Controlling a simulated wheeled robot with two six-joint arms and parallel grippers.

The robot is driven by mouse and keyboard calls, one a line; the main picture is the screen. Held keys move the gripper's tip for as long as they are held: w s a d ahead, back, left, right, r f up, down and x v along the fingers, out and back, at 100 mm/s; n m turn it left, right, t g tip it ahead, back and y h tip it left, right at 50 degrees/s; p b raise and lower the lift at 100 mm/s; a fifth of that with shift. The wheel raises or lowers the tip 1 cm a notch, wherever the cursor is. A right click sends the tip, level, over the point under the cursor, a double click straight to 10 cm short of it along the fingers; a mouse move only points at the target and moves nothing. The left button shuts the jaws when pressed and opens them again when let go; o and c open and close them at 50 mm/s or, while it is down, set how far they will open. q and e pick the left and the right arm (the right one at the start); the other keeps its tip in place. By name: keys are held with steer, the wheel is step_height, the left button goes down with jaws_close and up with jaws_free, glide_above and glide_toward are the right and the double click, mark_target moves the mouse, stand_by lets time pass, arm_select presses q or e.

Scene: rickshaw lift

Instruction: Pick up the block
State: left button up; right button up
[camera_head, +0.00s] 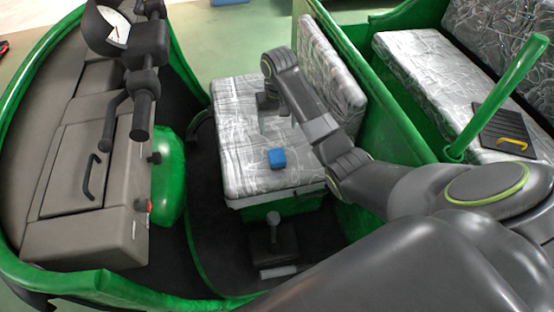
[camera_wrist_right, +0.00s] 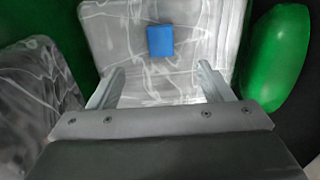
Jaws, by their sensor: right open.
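A small blue block (camera_head: 277,158) lies on the front seat (camera_head: 243,174), which has a grey and white streaked cover. In the right wrist view the block (camera_wrist_right: 160,41) shows beyond the fingertips, roughly centred between them. My right gripper (camera_wrist_right: 160,80) is open and empty, with its two fingers apart and clear of the block. In the head view my right gripper (camera_head: 268,102) is over the seat, farther back than the block and partly hidden by its own arm. My left gripper is not in view.
The seat backrest (camera_head: 331,65) and green partition (camera_head: 385,110) stand right of the seat. The grey dashboard (camera_head: 85,165) and handlebar (camera_head: 143,105) are at left. A lever (camera_head: 273,228) stands on the dark floor. The rear bench (camera_head: 425,80) carries a black clipboard-like item (camera_head: 508,130).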

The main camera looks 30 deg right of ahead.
steer(key=b, duration=0.6)
glide_above(278, 159)
step_height(278, 159, down, 7)
steer(key=shift+f, duration=0.1)
step_height(278, 159, down, 4)
steer(key=shift+r+p, duration=0.2)
steer(key=shift+p, duration=0.1)
steer(key=shift+s+f, duration=0.1)
steer(key=shift+f, duration=2.95)
steer(key=shift+c, duration=0.3)
steer(key=c, duration=1.1)
step_height(278, 159, up, 10)
steer(key=shift+r, duration=0.1)
